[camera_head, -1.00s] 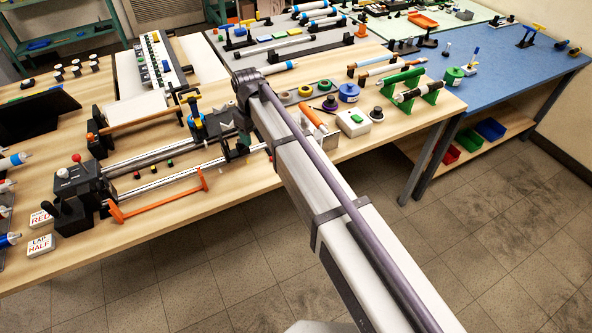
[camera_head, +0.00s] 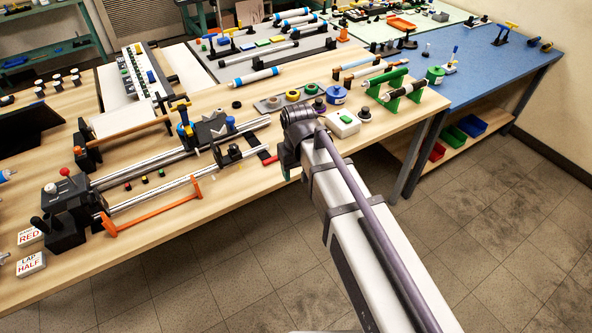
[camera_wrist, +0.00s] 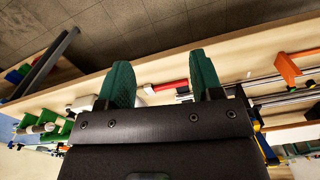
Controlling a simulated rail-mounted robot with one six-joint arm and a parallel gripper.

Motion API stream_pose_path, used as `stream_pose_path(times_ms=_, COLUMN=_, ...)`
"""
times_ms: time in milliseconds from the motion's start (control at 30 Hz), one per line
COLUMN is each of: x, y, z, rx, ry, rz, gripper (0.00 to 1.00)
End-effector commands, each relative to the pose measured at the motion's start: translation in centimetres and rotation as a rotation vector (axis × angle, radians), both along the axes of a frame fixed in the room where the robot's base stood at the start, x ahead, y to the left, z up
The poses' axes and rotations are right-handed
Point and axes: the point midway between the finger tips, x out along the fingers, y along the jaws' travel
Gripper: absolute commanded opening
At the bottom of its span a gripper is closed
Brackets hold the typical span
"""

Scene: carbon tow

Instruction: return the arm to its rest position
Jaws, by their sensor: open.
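My arm (camera_head: 365,225) reaches from the bottom right to the front edge of the wooden bench, its dark joint (camera_head: 300,125) over the bench's front right part. My gripper (camera_wrist: 160,62) shows in the wrist view with two green fingers spread apart and nothing between them. It is near the bench's front edge, with the floor beyond. In the head view the gripper is mostly hidden behind the arm.
A machine with steel rails (camera_head: 165,165) and an orange bar (camera_head: 155,208) lies left of the arm. A blue table (camera_head: 480,70) stands beyond. The floor (camera_head: 240,270) in front is clear.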

Motion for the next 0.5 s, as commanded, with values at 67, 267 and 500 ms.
stream_pose_path(times_ms=67, x=0.0, y=0.0, z=0.0, rx=0.000, ry=0.000, rz=0.001, gripper=0.60)
stream_pose_path(times_ms=267, x=-3.1, y=-2.1, z=0.0, rx=0.000, ry=0.000, rz=-0.058, gripper=0.60)
stream_pose_path(times_ms=500, x=-10.4, y=-14.4, z=0.0, rx=0.000, ry=0.000, rz=-0.337, gripper=0.60)
